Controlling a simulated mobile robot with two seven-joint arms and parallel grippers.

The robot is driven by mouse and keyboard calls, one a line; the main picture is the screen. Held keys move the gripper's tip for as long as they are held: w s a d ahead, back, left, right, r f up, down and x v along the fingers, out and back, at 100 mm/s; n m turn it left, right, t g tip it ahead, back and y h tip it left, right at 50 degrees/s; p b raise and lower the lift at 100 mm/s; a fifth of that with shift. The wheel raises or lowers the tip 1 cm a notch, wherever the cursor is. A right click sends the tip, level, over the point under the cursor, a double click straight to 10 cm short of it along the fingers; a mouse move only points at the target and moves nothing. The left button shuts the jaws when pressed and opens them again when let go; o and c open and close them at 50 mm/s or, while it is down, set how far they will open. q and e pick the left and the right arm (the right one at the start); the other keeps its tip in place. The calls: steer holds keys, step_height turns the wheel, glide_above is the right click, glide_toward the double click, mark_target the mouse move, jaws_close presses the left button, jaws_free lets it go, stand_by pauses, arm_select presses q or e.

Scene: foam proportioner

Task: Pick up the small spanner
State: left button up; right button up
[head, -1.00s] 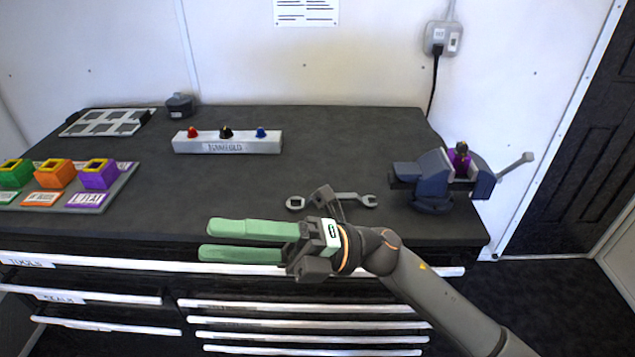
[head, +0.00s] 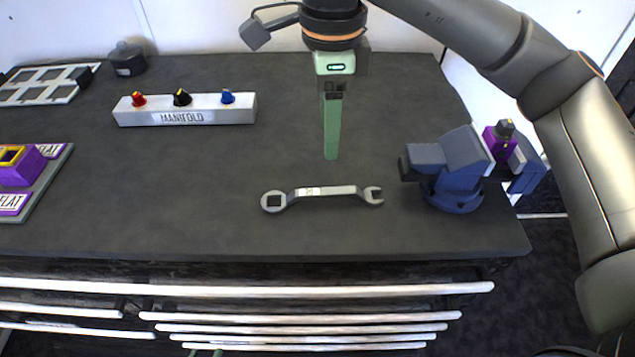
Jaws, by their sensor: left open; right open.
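The small spanner (head: 322,192) lies flat on the dark bench top. Its ring end is at the left and its open jaw at the right. My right gripper (head: 331,157) points down above the bench, just behind the spanner's middle in the picture, apart from it. Its green fingers show edge-on, one behind the other; it is open with nothing visible between them. Only a sliver of green at the bottom edge shows my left gripper (head: 206,352), in front of the drawers, open and mostly out of view.
A blue vise (head: 450,170) with a purple part (head: 500,140) stands right of the spanner. A white manifold block (head: 185,110) with coloured knobs is at back left. A purple block (head: 20,170) sits on a tray at far left. The bench is clear around the spanner.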

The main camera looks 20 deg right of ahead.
glide_above(323, 191)
steer(key=f, duration=0.6)
steer(key=shift+s+d+f, duration=0.15)
steer(key=shift+d+f, duration=0.05)
steer(key=shift+d, duration=0.05)
steer(key=f, duration=0.5)
steer(key=shift+a+p, duration=0.3)
steer(key=shift+f, duration=0.3)
steer(key=shift+f+b, duration=0.2)
steer(key=shift+b, duration=0.25)
jaws_close()
